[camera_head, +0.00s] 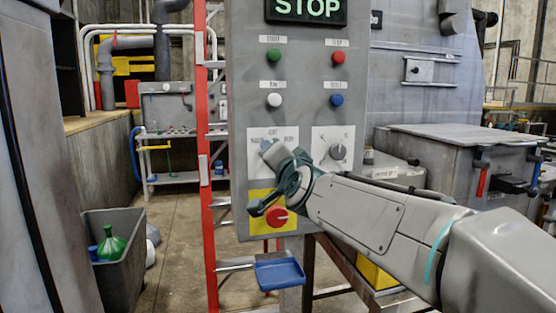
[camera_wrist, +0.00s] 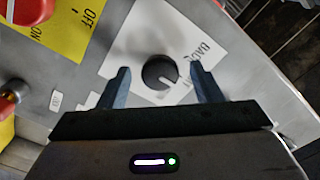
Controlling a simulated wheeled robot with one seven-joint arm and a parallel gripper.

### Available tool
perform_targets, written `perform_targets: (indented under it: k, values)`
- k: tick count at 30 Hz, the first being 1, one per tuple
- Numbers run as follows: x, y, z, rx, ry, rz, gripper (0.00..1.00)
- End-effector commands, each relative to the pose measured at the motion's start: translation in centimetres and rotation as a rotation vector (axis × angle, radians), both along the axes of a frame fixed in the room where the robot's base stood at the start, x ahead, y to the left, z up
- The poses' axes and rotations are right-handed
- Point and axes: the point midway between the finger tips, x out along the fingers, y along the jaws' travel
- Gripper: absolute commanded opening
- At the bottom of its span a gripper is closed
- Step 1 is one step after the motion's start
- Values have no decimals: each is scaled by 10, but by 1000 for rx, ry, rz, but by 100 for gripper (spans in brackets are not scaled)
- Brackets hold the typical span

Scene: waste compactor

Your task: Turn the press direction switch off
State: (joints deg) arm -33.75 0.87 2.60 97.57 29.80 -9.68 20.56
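The press direction switch (camera_wrist: 160,72) is a dark round knob on a white plate in the wrist view. My gripper (camera_wrist: 159,82) is open, with one finger on each side of the knob in the picture. Gaps show between the fingers and the knob; depth is hard to tell. In the head view my gripper (camera_head: 280,172) is in front of the panel's left switch plate (camera_head: 285,136) and covers much of it.
A similar knob (camera_head: 337,151) is to the right on the panel. A red knob (camera_head: 276,216) on a yellow plate is just below my gripper. Coloured buttons are above, including a white one (camera_head: 274,100). A red ladder rail (camera_head: 203,130) stands left of the panel.

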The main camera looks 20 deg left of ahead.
Motion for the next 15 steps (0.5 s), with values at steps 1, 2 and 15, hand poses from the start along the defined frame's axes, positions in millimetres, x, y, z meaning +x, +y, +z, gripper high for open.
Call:
perform_targets:
  k: [1,2,15]
  values:
    - [0,0,0,0,0,0,59]
    - [0,0,0,0,0,0,59]
    - [-32,-20,1,1,-3,0,59]
